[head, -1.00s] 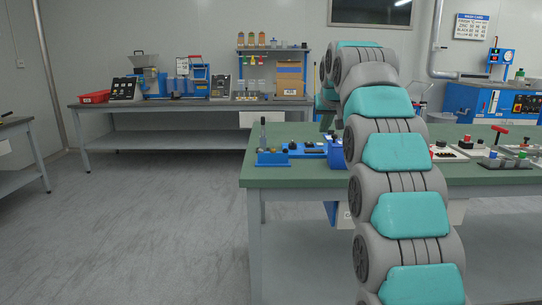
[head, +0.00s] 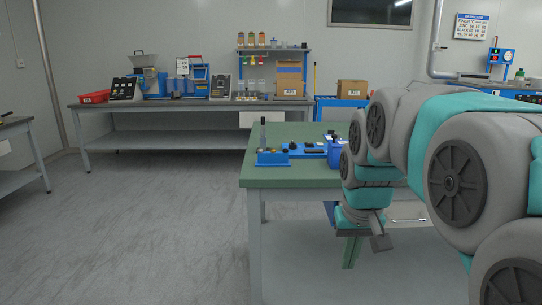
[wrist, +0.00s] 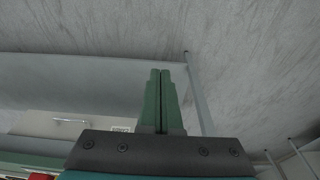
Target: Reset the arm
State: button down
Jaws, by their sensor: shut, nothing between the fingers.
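My gripper (head: 350,262) hangs at the end of my grey and teal arm, in front of the green-topped table (head: 290,175) and below its top. Its two green fingers point down. In the wrist view the gripper (wrist: 160,75) has its fingers pressed together, with nothing between them. Behind them in that view are the table's grey lower shelf (wrist: 90,80), a leg and the floor. My arm covers the right part of the table in the head view.
A blue tray (head: 305,150) and a blue bin (head: 335,153) stand on the green table. A bench (head: 170,110) with machines and a red tray (head: 95,97) runs along the back wall. Another bench edge (head: 15,122) is at far left. The floor (head: 160,220) between is clear.

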jog(key=s+f+g, duration=0.2)
jog(key=s+f, duration=0.4)
jog(key=s, duration=0.6)
jog(key=s+f+g, duration=0.1)
jog(key=s+f, duration=0.6)
jog(key=s, duration=0.6)
jog(key=shift+s+a+g, duration=0.15)
jog(key=shift+s+g, duration=0.1)
jog(key=shift+g, duration=0.15)
